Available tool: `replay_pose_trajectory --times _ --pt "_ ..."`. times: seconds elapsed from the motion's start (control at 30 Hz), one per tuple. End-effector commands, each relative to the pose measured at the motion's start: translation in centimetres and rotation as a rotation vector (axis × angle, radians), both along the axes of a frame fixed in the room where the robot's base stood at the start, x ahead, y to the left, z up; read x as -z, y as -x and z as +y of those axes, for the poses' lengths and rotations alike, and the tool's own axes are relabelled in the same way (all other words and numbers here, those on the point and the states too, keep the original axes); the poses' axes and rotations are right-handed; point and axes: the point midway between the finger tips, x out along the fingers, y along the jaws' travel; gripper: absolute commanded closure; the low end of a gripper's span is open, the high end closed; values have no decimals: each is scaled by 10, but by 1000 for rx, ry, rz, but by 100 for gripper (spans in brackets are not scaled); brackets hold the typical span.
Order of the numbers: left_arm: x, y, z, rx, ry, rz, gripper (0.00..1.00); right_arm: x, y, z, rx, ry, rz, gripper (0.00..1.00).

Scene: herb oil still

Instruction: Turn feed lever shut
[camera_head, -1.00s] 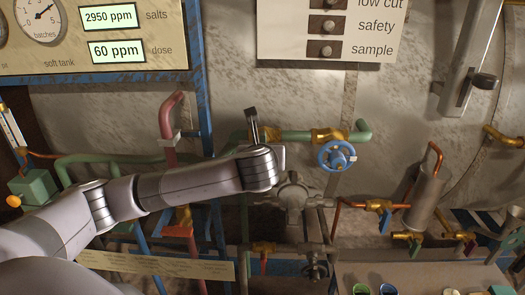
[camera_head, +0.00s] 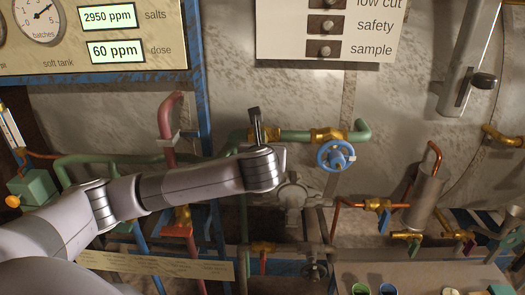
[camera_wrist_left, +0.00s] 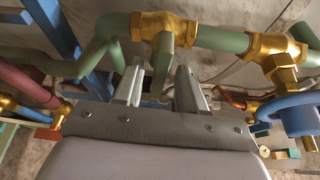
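The feed lever looks to be the green handle (camera_wrist_left: 162,62) on a brass valve (camera_wrist_left: 165,25) in the green pipe, in the left wrist view. It points from the valve toward my gripper. My left gripper (camera_wrist_left: 160,82) is open, with one finger on each side of the handle and gaps showing between. In the head view my left gripper (camera_head: 256,122) is at the green pipe, left of the blue handwheel (camera_head: 335,155). There the handle is mostly hidden behind my gripper and wrist. My right gripper is not in view.
A second brass valve (camera_wrist_left: 275,50) with the blue wheel sits close on the right in the wrist view. A red pipe (camera_head: 168,120) rises left of my gripper. A grey valve body (camera_head: 293,195) lies below my wrist. The tank wall is behind.

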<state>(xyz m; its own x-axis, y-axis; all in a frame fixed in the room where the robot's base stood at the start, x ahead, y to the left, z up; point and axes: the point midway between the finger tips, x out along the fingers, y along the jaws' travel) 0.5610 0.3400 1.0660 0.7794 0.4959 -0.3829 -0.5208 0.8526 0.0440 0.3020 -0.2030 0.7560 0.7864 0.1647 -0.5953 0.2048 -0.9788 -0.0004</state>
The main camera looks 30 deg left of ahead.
Motion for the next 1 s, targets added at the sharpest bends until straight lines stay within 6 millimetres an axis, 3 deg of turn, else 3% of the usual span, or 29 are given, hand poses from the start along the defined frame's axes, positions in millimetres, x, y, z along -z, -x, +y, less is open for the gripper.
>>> replay_pose_trajectory --times 0.17,0.6,1.0 --pt "-3 6 -4 0 0 -1 60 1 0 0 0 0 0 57" --pt "-25 50 -33 3 1 -1 60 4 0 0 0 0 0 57" --pt "-27 56 -36 1 0 0 60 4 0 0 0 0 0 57"
